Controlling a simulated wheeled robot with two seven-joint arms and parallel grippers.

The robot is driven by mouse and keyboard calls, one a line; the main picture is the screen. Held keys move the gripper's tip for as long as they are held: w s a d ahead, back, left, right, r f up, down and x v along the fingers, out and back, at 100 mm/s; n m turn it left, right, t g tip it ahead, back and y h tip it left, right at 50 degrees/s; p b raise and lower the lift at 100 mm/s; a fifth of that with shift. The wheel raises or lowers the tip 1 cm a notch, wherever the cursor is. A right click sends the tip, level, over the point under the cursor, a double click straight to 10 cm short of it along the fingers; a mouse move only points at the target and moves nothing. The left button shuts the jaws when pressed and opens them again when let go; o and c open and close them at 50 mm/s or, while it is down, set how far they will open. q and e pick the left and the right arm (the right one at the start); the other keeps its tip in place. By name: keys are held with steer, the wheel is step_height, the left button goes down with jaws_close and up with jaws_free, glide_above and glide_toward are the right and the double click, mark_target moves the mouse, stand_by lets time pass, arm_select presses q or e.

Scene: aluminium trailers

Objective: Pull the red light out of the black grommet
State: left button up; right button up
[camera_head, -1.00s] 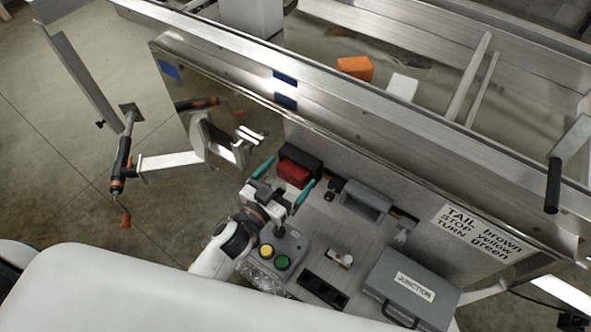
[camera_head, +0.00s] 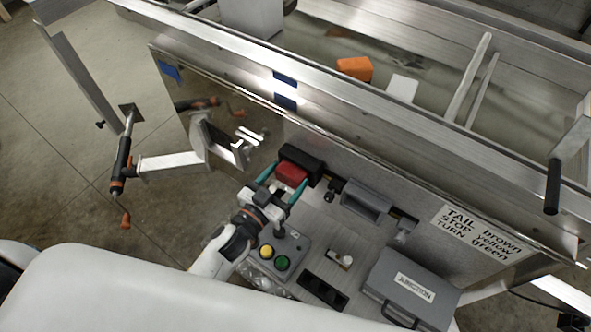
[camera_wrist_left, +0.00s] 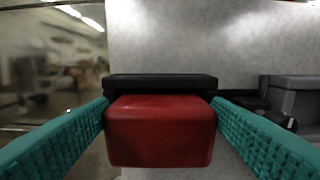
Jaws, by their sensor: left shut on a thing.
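The red light (camera_head: 290,175) sits in the black grommet (camera_head: 304,161) on the trailer's metal panel. My left gripper (camera_head: 284,180) is shut on the red light, with one teal finger on each side of it. In the left wrist view the red light (camera_wrist_left: 160,130) fills the middle between the fingers, and the black grommet (camera_wrist_left: 160,82) shows as a band behind its top edge. How deep the light sits in the grommet is hard to tell. My right gripper is not in view.
A box with yellow and green buttons (camera_head: 280,252) lies below my left gripper. A jack with a crank (camera_head: 122,160) stands at the left.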

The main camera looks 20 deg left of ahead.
arm_select(q)
steer(key=shift+s+a, duration=0.25)
steer(key=shift+s, duration=0.4)
steer(key=shift+p+v, duration=0.3)
steer(key=shift+v, duration=0.8)
steer(key=shift+s, duration=0.2)
steer(key=p+v, duration=0.1)
steer(key=v, duration=0.5)
